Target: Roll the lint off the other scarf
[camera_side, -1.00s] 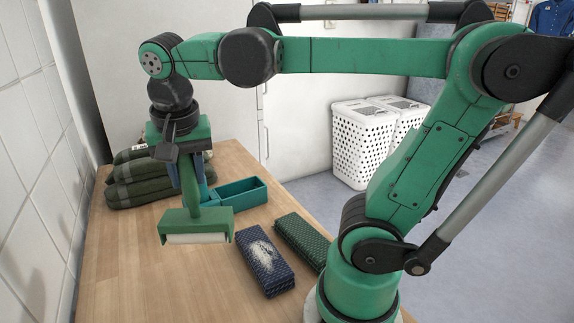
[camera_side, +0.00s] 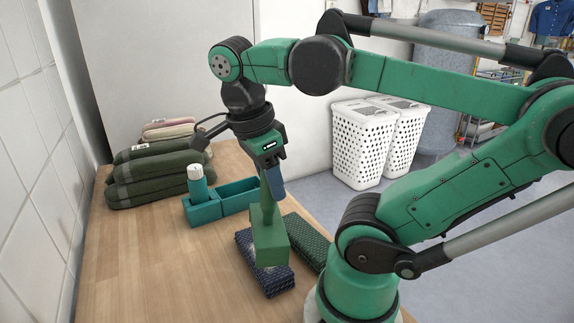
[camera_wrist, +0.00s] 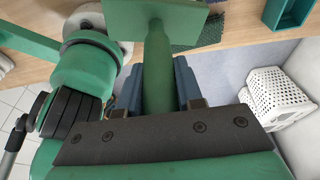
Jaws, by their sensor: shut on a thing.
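My gripper (camera_side: 272,182) is shut on the handle of a green lint roller (camera_side: 268,240). The roller hangs with its block-shaped head low over the dark blue folded scarf (camera_side: 281,283). Whether the head touches the scarf I cannot tell. The head hides the middle of the scarf, where any lint is mostly out of sight. A dark green folded scarf (camera_side: 312,243) lies just right of the blue one, with no pale lint visible on it. In the wrist view the roller's handle (camera_wrist: 158,65) stands between my blue-grey fingers (camera_wrist: 158,88).
A teal tray (camera_side: 240,196) holding an upright teal bottle (camera_side: 197,183) stands behind the scarves. Dark green folded textiles (camera_side: 150,180) are stacked at the back left, with pink ones (camera_side: 168,128) behind. White laundry baskets (camera_side: 362,140) stand on the floor. The table's left front (camera_side: 150,270) is clear.

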